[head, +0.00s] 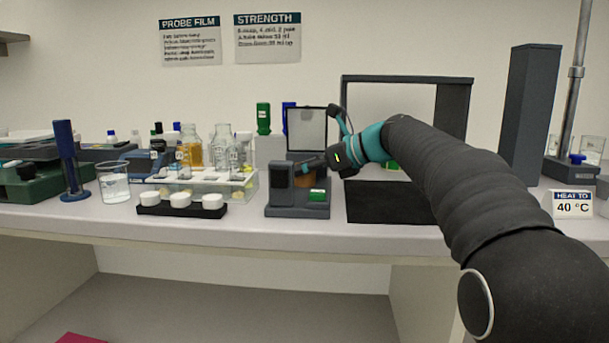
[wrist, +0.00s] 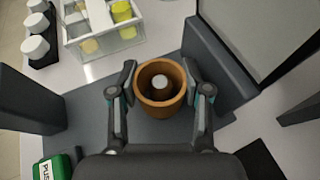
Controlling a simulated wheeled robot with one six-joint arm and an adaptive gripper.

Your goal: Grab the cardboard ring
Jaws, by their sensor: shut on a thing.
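The cardboard ring (wrist: 161,104) is a brown, open-topped round tube, seen from above in the wrist view. My gripper (wrist: 160,88) has one finger on each side of it and is shut on its outer wall. A small white disc (wrist: 160,82) shows inside the ring. The ring stands over the dark grey rig (wrist: 100,135). In the head view my gripper (head: 312,163) reaches into the rig, and a little of the ring (head: 303,180) shows below it.
A dark post (wrist: 25,100) stands left of the gripper, and a hinged lid (head: 307,128) stands open behind. A green button (head: 317,195) is at the rig's front. A clear rack (head: 205,183) and white-capped vials (head: 181,200) are to the left.

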